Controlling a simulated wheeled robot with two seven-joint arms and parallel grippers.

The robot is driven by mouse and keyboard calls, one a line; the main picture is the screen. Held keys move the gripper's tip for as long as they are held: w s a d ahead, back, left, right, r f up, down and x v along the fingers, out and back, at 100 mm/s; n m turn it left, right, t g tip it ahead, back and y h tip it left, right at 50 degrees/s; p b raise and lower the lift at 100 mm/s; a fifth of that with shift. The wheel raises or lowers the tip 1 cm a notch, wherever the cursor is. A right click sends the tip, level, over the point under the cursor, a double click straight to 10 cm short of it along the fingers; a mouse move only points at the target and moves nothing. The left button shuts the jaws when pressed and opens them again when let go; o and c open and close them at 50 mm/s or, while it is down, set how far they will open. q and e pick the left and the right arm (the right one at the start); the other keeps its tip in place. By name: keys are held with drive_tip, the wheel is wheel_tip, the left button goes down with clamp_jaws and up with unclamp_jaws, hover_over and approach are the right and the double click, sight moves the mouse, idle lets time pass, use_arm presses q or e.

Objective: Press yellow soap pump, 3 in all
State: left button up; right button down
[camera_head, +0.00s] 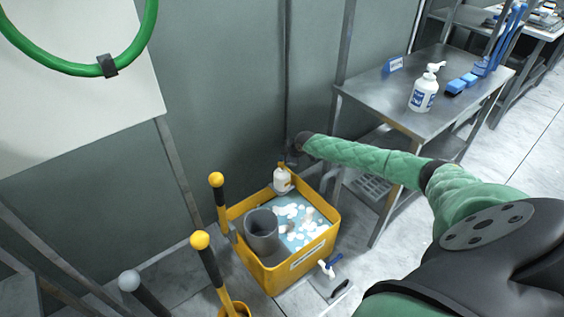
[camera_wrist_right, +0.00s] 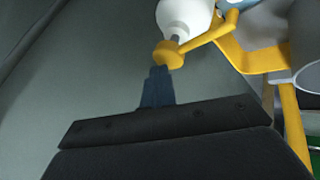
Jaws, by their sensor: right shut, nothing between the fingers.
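The yellow pump head (camera_wrist_right: 168,55) sits on a white bottle (camera_wrist_right: 185,14) in the right wrist view, its spout pointing right in the picture. In the head view this gripper (camera_head: 291,157) is just above the bottle. My left gripper is not in view.
The tub holds blue liquid with white foam and a grey cylinder (camera_head: 262,232). Yellow-knobbed handles (camera_head: 216,180) stand at its left. A metal table (camera_head: 400,105) at the right carries a white pump bottle (camera_head: 424,94) and blue brushes (camera_head: 462,83). A wall is close behind the tub.

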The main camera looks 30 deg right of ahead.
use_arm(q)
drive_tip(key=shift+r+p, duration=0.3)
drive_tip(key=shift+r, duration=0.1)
use_arm(e)
drive_tip(key=shift+r, duration=0.7)
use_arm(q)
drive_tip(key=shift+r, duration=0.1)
use_arm(e)
drive_tip(key=shift+r, duration=0.1)
